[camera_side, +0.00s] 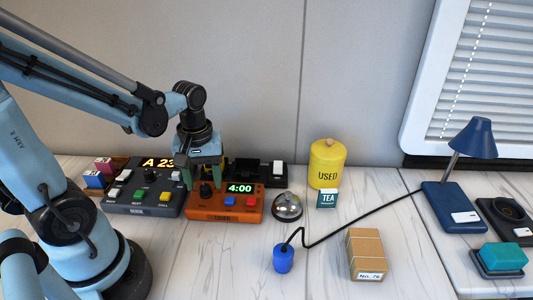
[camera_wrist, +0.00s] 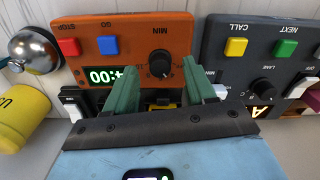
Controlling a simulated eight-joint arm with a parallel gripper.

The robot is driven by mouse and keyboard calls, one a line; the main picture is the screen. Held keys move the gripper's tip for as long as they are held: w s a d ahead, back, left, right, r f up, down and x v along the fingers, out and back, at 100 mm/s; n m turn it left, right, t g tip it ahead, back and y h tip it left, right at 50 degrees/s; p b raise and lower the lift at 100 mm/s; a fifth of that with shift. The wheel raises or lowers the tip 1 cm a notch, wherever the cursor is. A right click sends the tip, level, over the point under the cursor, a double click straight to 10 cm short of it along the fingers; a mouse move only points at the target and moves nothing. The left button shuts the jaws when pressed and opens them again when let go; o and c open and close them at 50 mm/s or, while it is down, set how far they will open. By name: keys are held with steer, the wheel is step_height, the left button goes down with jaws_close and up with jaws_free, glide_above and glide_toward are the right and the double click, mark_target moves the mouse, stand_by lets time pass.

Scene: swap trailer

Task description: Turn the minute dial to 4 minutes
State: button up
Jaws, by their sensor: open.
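The orange timer box (camera_side: 222,208) stands on the table, and its display (camera_side: 240,188) reads 4:00. Its black minute dial (camera_side: 206,189) is on the left part of the box in the side view. In the wrist view the dial (camera_wrist: 161,63) sits under the label MIN, with a pale pointer mark. My gripper (camera_side: 203,172) is over the dial end of the box. In the wrist view its green fingers (camera_wrist: 162,82) are open, apart, with nothing between them. The dial shows just beyond the fingertips; I cannot tell whether they touch it.
The timer's blue button (camera_side: 230,201) and red button (camera_side: 251,202) are right of the dial. A dark lane panel (camera_side: 143,208) stands close on the left. A bell (camera_side: 287,206), yellow canister (camera_side: 327,163) and blue plug with cord (camera_side: 284,259) are to the right.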

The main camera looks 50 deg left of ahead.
mark_target(205, 186)
step_height(205, 186, up, 11)
stand_by(0.7)
steer(key=shift+f, duration=0.1)
steer(key=w+d+f+m+t, duration=0.2)
steer(key=d+m+t, duration=0.3)
steer(key=m, duration=0.6)
steer(key=shift+w+d+f+t, duration=0.35)
steer(key=shift+w+t, duration=0.4)
steer(key=shift+t, duration=0.35)
